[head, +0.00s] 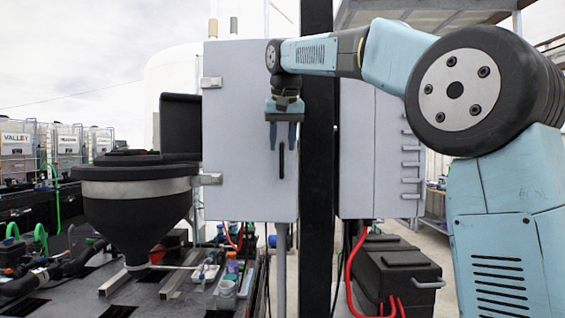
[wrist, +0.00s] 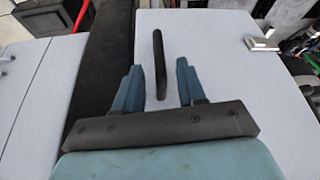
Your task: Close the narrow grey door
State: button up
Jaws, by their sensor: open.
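The narrow grey door (head: 235,130) is a flat upright panel left of a black post in the head view. It has metal hinges on its left edge and a dark vertical bar handle (head: 281,160) near its right edge. I cannot tell whether there is a gap behind its edge. My gripper (head: 282,148) points down in front of the door, its fingers open and empty just above the handle. In the wrist view the handle (wrist: 158,45) appears between and beyond the two spread blue fingertips; contact is not clear.
The black post (head: 318,130) stands close to the door's right edge. A second grey cabinet (head: 372,150) with several latches is beyond it. A dark funnel-shaped hopper (head: 135,215) stands left of the door. Bottles and a dark box with red hoses (head: 400,270) are below.

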aim_at(281, 160)
jog(key=shift+x, duration=3.1)
jog(key=shift+c, duration=0.2)
grip_shut()
